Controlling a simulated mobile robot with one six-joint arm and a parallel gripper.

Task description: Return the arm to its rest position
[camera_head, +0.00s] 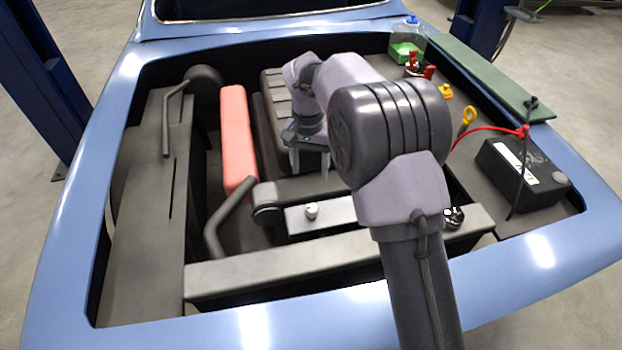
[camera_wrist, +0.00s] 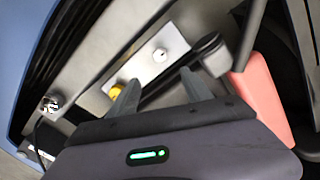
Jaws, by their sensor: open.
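My gripper (camera_head: 310,160) hangs at the end of my arm over the middle of the open engine bay, in front of the dark ribbed engine block (camera_head: 274,92). Its two fingers point down and stand apart with nothing between them. In the wrist view my gripper (camera_wrist: 158,92) shows both fingers spread. Beyond them lie a light metal panel with a white cap (camera_wrist: 160,55) and a yellow-orange cap (camera_wrist: 116,91). My arm reaches in from the front edge and hides part of the bay's right middle.
A red cover (camera_head: 237,135) lies left of my gripper; it also shows in the wrist view (camera_wrist: 262,100). A black battery (camera_head: 520,172) with a red cable stands at right. A bottle of green fluid (camera_head: 406,45) stands at the back right. Blue bodywork (camera_head: 75,215) rims the bay.

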